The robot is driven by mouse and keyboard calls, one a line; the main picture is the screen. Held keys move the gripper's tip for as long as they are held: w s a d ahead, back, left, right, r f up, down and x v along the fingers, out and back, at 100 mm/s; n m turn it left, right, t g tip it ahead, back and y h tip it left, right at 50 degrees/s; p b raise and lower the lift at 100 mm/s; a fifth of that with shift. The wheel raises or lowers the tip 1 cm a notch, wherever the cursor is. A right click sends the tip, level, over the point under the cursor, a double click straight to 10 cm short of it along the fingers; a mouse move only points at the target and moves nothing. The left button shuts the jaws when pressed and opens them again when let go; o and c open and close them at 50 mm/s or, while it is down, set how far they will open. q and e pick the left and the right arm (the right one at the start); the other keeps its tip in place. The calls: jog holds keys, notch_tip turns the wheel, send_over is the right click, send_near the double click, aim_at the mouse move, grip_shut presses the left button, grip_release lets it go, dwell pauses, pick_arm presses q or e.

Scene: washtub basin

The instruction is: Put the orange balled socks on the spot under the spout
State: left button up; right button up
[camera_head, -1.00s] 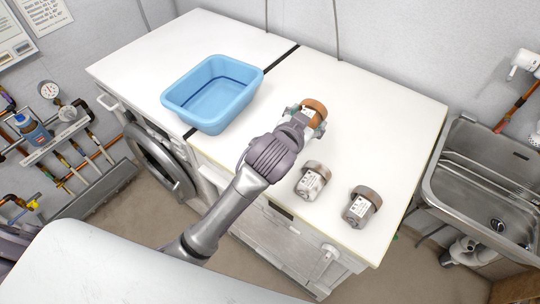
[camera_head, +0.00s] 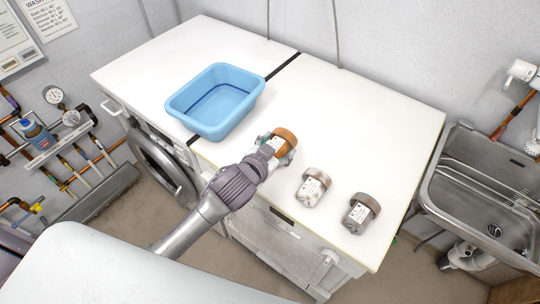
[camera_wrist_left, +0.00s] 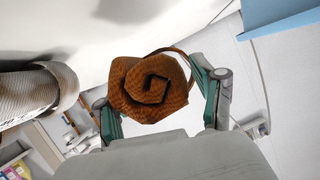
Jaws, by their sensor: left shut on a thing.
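The orange balled socks (camera_head: 286,136), a rolled bundle with a spiral end, are in my left gripper (camera_head: 277,147) above the near part of the white top. In the left wrist view the socks (camera_wrist_left: 150,88) sit between the two green-padded fingers, which are shut on them. How high they hang is hard to tell. A white wall-mounted spout (camera_head: 523,72) is at the upper right, above the steel sink (camera_head: 478,190). The spot under the spout is not clearly marked in view. My right gripper is not in view.
A blue tub (camera_head: 215,100) stands on the white top (camera_head: 350,110) left of my gripper. A gap separates the white top from the sink. The top's back right is clear.

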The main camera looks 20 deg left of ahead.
pick_arm(q)
jog(key=shift+s+a+f, duration=0.45)
jog(key=shift+a+f, duration=0.1)
jog(key=shift+a, duration=0.2)
jog(key=shift+a+f, duration=0.1)
jog(key=shift+f, duration=0.85)
jog(key=shift+f+p, duration=0.4)
jog(key=shift+p, duration=0.2)
jog(key=shift+f, duration=0.55)
jog(key=shift+f, duration=0.1)
jog(key=shift+f, duration=0.1)
jog(key=o, duration=1.1)
